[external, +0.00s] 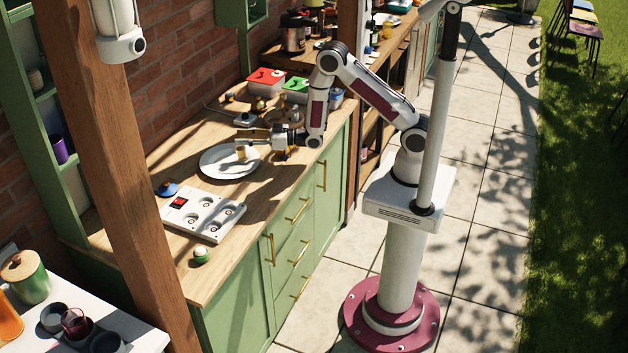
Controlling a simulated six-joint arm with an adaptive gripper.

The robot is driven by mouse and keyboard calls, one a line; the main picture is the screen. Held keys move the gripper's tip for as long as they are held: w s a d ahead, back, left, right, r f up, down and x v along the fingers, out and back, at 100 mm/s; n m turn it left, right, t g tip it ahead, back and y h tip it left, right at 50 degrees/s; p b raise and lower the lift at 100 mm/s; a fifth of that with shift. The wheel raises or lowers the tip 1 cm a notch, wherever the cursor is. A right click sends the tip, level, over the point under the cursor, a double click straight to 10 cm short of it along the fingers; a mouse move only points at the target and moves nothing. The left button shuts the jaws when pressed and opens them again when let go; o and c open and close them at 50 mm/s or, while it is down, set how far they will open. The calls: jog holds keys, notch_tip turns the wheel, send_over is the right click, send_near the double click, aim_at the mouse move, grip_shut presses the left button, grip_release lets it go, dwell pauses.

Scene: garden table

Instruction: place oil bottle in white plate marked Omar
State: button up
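A round white plate (213,168) lies on the wooden counter. No name can be read on it at this size. A small amber item (241,154), which looks like the oil bottle, is over the plate's upper right part, at my fingertips. I cannot tell whether it touches the plate. My gripper (243,147) reaches in from the right, low above the plate. The fingers are too small in view to tell whether they grip the amber item or stand open around it.
A white panel with round sockets (203,215) and a small green-and-white jar (201,255) are at the counter's front. A blue lidded item (168,188) lies left of the plate. Red (266,82) and green (295,90) lidded containers stand behind. Bare wood lies right of the panel.

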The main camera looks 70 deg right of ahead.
jog(key=v, duration=1.1)
dwell(0.3)
jog(key=shift+r, duration=0.1)
dwell(0.4)
jog(key=s+d+r+m+g+h, duration=0.3)
jog(key=s+d+r+g+h, duration=0.4)
jog(key=s+d+r, duration=0.4)
jog(key=s+r+g, duration=0.2)
jog(key=s, duration=0.7)
jog(key=s+r+m+g, duration=0.1)
jog(key=s+g, duration=0.1)
jog(key=s, duration=0.8)
jog(key=shift+a+r+m, duration=0.3)
jog(key=shift+a+r, duration=0.1)
jog(key=shift+a, duration=0.05)
